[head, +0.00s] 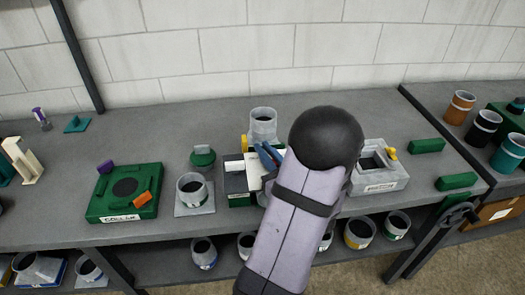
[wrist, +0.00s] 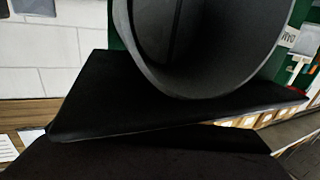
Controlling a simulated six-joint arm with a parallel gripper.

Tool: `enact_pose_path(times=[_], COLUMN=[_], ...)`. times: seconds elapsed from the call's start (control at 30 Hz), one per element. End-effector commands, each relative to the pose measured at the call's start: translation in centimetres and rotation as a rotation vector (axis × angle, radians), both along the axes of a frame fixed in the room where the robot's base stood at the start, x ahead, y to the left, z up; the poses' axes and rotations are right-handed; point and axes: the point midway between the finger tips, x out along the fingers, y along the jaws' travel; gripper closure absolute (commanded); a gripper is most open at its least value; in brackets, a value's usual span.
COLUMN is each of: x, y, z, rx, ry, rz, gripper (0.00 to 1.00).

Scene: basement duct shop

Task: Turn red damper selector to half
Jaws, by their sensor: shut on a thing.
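My gripper (head: 270,156) has bluish fingers and reaches down at a unit in the middle of the bench, mostly behind my own arm. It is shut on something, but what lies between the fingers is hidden. The unit shows a dark green block (head: 237,183), a pale piece (head: 254,168) and a yellow tab (head: 245,143). I cannot make out a red selector in the head view. The wrist view shows a large dark grey round opening (wrist: 205,45) very close, black slabs below it, and a small red sliver (wrist: 297,91) at right.
A grey collar (head: 194,190) and a green-knobbed piece (head: 203,157) stand left of the unit. Farther left is a green COLLAR box (head: 112,212). A grey box with a square opening (head: 378,183) stands right, close to my arm. Several cans (head: 460,108) line the right.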

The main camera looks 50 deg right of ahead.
Motion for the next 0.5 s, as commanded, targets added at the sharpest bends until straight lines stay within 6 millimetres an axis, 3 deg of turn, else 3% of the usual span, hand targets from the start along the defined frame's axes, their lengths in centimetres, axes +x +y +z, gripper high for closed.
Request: enact_pose_path(times=[0.5], x=[-0.53], y=[-0.79], z=[0.31], rx=[0.002], ry=[0.002], rz=[-0.296], gripper=[1.0])
